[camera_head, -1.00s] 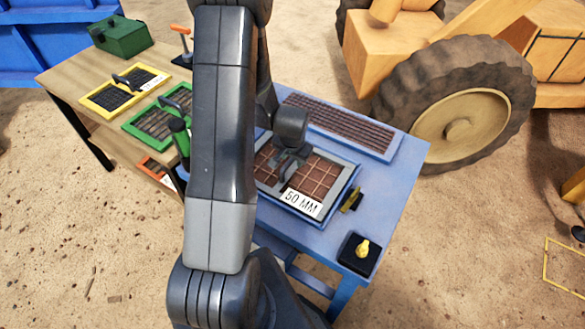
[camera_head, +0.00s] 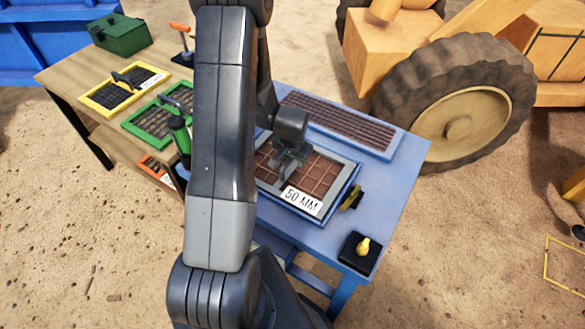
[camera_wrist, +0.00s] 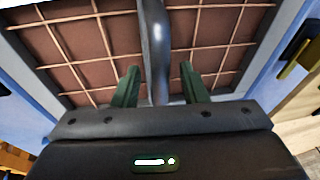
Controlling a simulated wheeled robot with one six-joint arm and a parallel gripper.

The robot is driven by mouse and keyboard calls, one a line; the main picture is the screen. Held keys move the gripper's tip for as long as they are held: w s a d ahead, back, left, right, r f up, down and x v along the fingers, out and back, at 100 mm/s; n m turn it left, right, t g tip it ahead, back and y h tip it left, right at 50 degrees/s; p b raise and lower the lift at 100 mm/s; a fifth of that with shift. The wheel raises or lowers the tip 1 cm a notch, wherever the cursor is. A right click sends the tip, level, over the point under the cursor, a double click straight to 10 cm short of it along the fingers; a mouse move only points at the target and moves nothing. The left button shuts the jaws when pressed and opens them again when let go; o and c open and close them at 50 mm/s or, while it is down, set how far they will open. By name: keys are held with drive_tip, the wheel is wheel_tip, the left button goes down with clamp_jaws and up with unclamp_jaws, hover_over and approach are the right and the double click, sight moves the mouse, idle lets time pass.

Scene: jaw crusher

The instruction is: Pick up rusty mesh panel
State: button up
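The rusty mesh panel (camera_head: 322,169) has a brown face with a coppery grid, a grey frame and a white "50 MM" label. It lies flat on the blue table (camera_head: 384,190). A dark bar handle (camera_wrist: 157,40) stands at its middle; the panel's grid (camera_wrist: 83,37) fills much of the wrist view. My gripper (camera_head: 285,168) is over the panel, pointing down. In the wrist view my gripper (camera_wrist: 160,82) is open, with one green finger on each side of the handle and gaps visible. Contact with the panel below cannot be told.
A long slatted panel in a blue frame (camera_head: 340,125) lies behind. A black box with a yellow knob (camera_head: 361,251) sits at the front right corner. The wooden table (camera_head: 70,72) at left holds yellow-framed (camera_head: 124,91) and green-framed (camera_head: 158,118) screens. A large wheel (camera_head: 458,105) stands close behind right.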

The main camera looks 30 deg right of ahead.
idle(0.3)
clamp_jaws()
idle(1.3)
